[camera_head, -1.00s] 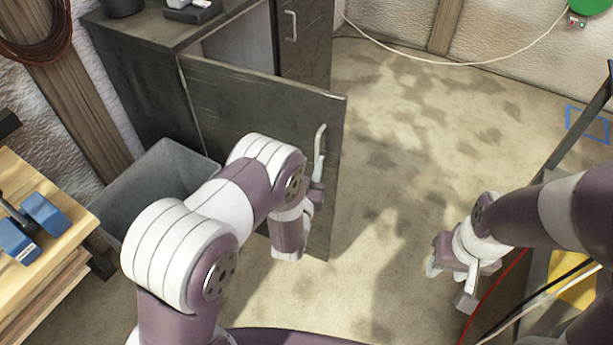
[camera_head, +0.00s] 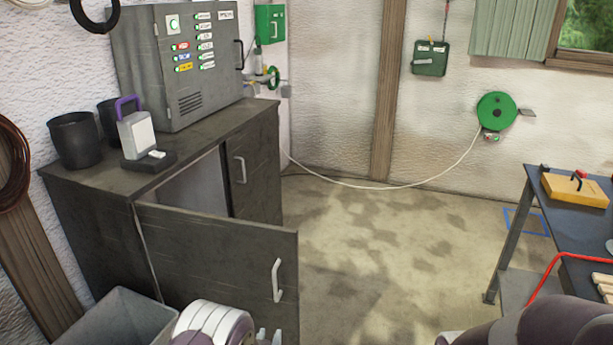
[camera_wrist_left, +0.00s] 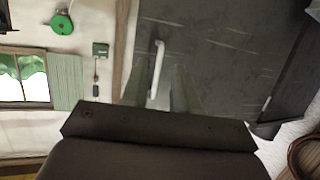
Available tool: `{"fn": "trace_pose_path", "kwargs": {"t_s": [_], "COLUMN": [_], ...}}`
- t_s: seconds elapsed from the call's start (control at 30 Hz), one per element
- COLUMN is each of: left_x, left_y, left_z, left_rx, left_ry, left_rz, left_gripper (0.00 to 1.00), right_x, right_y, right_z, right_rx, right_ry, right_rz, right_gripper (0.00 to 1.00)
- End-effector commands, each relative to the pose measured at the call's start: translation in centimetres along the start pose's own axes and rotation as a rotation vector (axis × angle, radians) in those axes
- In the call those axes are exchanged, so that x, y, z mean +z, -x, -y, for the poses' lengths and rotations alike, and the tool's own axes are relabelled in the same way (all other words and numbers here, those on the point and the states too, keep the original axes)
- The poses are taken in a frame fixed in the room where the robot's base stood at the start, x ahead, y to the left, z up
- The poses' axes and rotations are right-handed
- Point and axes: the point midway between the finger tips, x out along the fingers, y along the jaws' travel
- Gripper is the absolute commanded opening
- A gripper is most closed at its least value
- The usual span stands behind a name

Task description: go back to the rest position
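My left gripper (camera_head: 269,338) shows only by its fingertips at the bottom edge of the head view, beside the open cabinet door (camera_head: 215,262) and below the door's pale handle (camera_head: 277,280). In the left wrist view my left gripper (camera_wrist_left: 163,92) has its two fingers apart, with nothing held. The handle (camera_wrist_left: 156,68) shows beyond and between them, and I see no grip on it. A white and purple part of my left arm shows at the bottom of the head view. My right gripper is out of view; only part of my right arm shows at the bottom right.
The grey cabinet (camera_head: 85,235) stands at left with its door swung out. A grey bin (camera_head: 118,318) stands before it. A dark workbench (camera_head: 575,215) with a yellow block (camera_head: 575,188) is at right. The floor (camera_head: 385,245) between is clear.

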Motion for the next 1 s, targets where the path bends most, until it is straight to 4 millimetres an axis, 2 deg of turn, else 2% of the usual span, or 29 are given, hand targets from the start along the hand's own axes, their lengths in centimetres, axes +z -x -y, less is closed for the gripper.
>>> {"fn": "trace_pose_path", "kwargs": {"t_s": [0.03,0.07,0.1,0.17,0.2,0.3,0.4,0.43,0.47,0.53,0.63,1.0], "left_x": [2.9,4.0,4.6,4.2,3.0,-1.3,-5.7,-7.0,-8.4,-11.0,-12.5,-12.4], "left_y": [1.0,2.0,3.9,8.0,11.4,20.3,26.8,28.2,29.1,29.4,29.0,28.9], "left_z": [-0.2,-0.3,-0.2,0.3,1.0,2.8,4.5,4.9,5.3,5.9,6.3,6.4], "left_rx": [0.016,0.026,0.036,0.047,0.05,0.046,0.03,0.024,0.016,0.001,-0.012,-0.016], "left_ry": [-0.009,-0.013,-0.018,-0.024,-0.026,-0.031,-0.023,-0.018,-0.012,0.006,0.021,0.027], "left_rz": [0.179,0.303,0.47,0.709,0.857,1.14,1.269,1.276,1.265,1.194,1.146,1.144], "left_gripper": [0.29,0.29,0.29,0.29,0.29,0.29,0.29,0.29,0.29,0.29,0.29,0.29], "right_x": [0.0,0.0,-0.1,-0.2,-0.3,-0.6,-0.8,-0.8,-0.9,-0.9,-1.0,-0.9], "right_y": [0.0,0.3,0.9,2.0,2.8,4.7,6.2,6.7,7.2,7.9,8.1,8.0], "right_z": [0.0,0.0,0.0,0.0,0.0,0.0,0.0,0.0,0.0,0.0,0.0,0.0], "right_rx": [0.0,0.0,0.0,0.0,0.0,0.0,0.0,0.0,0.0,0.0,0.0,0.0], "right_ry": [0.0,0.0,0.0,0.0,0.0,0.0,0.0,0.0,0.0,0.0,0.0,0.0], "right_rz": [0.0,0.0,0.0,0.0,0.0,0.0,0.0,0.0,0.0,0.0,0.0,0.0], "right_gripper": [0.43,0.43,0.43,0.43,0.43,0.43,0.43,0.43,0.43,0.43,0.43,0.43]}}
